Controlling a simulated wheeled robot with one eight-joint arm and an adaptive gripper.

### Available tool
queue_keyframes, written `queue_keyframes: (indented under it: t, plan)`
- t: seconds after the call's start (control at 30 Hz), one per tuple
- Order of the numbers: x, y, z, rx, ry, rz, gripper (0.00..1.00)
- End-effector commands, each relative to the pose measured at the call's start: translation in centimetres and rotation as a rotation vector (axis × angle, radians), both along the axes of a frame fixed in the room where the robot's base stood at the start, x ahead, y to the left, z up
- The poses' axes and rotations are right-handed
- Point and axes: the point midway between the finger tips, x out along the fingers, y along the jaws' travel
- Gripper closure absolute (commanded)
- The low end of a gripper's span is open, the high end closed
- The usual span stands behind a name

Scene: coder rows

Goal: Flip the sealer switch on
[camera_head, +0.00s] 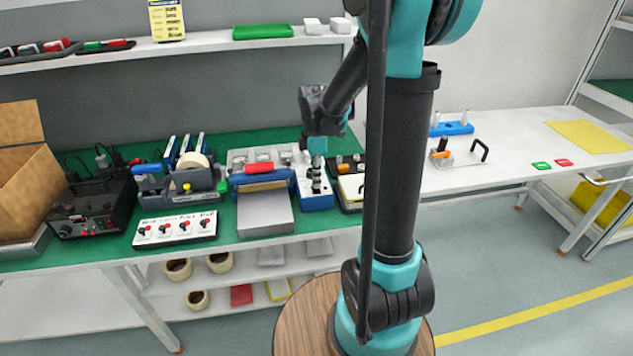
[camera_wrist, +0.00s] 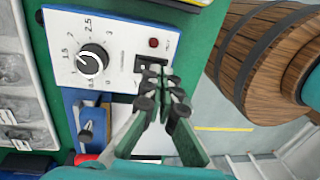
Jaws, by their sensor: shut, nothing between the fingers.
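The sealer (camera_head: 318,203) is a narrow white and blue unit on the green bench top. In the wrist view its white control panel (camera_wrist: 120,38) shows a black dial (camera_wrist: 93,59) with a printed scale, a small dark red lamp (camera_wrist: 153,43) and a black switch (camera_wrist: 143,62). My gripper (camera_wrist: 158,72) is shut and empty, its fingertips over the switch and hiding part of it. I cannot tell whether they touch it or which way the switch is set. In the head view my gripper (camera_head: 316,178) points down over the sealer and hides most of its panel.
Left of the sealer stand a blue machine with a grey plate (camera_head: 265,215), a tape dispenser (camera_head: 182,183), a switch panel (camera_head: 175,230) and a black device (camera_head: 90,207). A black-framed tray (camera_head: 349,190) is close on the right.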

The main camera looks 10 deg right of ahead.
Motion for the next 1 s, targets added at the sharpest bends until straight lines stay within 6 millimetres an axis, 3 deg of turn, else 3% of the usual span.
queue_keyframes:
  t: [1.0]
  plan:
    - [-0.18,0.0,-1.2,0.0,-0.061,0.0,1.0]
